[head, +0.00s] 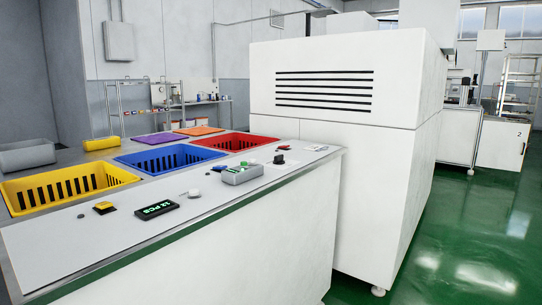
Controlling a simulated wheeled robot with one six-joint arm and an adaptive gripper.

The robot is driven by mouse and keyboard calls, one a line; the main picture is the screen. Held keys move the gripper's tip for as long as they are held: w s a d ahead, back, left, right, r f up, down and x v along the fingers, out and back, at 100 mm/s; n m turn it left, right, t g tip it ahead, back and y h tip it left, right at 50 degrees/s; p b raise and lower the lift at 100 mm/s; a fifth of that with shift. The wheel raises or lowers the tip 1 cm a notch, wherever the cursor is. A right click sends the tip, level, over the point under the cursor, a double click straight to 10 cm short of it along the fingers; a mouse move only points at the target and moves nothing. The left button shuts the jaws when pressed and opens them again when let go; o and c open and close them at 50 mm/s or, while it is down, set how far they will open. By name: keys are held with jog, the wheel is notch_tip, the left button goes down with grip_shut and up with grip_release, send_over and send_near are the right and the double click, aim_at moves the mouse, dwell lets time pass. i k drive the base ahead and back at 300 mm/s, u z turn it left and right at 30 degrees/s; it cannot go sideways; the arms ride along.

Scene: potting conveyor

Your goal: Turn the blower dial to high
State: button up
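A small black knob (279,159) stands on the far right part of the light grey counter top (140,245). It looks like a dial, but its marks and setting are too small to read. A white round knob (194,193) sits nearer, in the middle of the counter. I cannot tell for certain which of them is the blower dial. My gripper is not in view.
A grey box with buttons (242,174), a digital display (157,210) and a yellow button (105,208) sit on the counter. Yellow (70,188), blue (165,157) and red (235,143) baskets lie behind. A white vented cabinet (345,140) stands close behind the counter's right end. Green floor at right is open.

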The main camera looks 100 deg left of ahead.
aim_at(279, 159)
jog(key=u, duration=1.3)
jog(key=i, duration=1.25)
jog(key=u, duration=3.35)
jog(key=i, duration=0.1)
jog(key=z, duration=0.05)
